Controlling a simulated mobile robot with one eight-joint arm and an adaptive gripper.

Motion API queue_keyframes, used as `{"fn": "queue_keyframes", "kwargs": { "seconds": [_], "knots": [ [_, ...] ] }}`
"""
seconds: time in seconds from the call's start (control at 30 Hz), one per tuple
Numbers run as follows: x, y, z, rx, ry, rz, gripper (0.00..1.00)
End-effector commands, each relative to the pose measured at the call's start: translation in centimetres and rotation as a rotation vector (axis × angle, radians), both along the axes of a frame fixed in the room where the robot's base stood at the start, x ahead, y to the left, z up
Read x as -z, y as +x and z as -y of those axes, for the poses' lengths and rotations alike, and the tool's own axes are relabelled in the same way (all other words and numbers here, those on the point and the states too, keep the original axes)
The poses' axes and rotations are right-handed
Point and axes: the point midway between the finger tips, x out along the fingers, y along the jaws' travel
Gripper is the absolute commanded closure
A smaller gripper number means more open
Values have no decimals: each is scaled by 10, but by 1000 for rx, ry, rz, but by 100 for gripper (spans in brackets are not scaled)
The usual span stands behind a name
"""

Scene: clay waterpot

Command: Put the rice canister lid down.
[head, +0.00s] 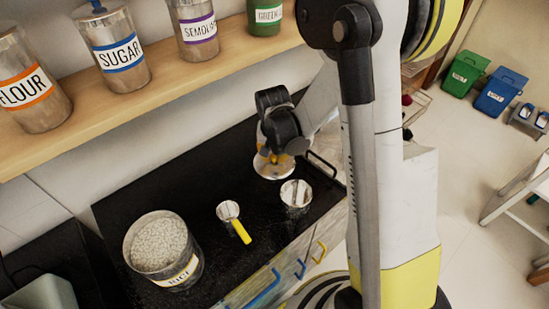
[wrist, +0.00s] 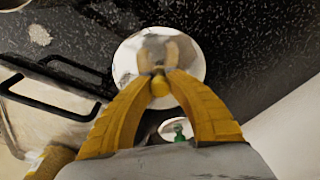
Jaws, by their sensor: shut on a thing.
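The rice canister lid is a round shiny metal disc with a yellow knob; in the head view the lid (head: 268,167) is at the back right of the black counter, under my gripper (head: 270,155). In the wrist view the lid (wrist: 128,62) lies flat below my fingers, over or on the dark counter; I cannot tell whether it touches. My gripper (wrist: 160,85) is shut on the yellow knob. The open rice canister (head: 190,272), full of white rice and labelled in yellow, stands at the front left of the counter.
A metal scoop with a yellow handle (head: 240,231) lies mid-counter. A metal cup (head: 296,195) stands close in front of the lid. A black rail handle (head: 322,163) is near the right edge. A wooden shelf (head: 150,100) with labelled canisters runs above the counter.

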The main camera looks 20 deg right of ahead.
Motion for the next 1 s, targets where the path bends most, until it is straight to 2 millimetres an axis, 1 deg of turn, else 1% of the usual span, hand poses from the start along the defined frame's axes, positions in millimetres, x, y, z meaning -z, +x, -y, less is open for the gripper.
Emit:
{"fn": "queue_keyframes", "kwargs": {
  "seconds": [0.13,0.17,0.2,0.23,0.53,0.63,0.77,0.9,1.0],
  "knots": [
    [4,0,0,0,0,0,100],
    [4,0,0,0,0,0,79],
    [3,0,0,0,0,0,67],
    [3,0,0,0,0,0,61],
    [2,0,0,0,0,0,61],
    [-5,0,0,0,0,0,61],
    [-29,-4,-2,-1,0,0,61],
    [-62,-8,-4,-1,0,0,61],
    [-84,-11,-5,-1,0,0,61]
  ]
}}
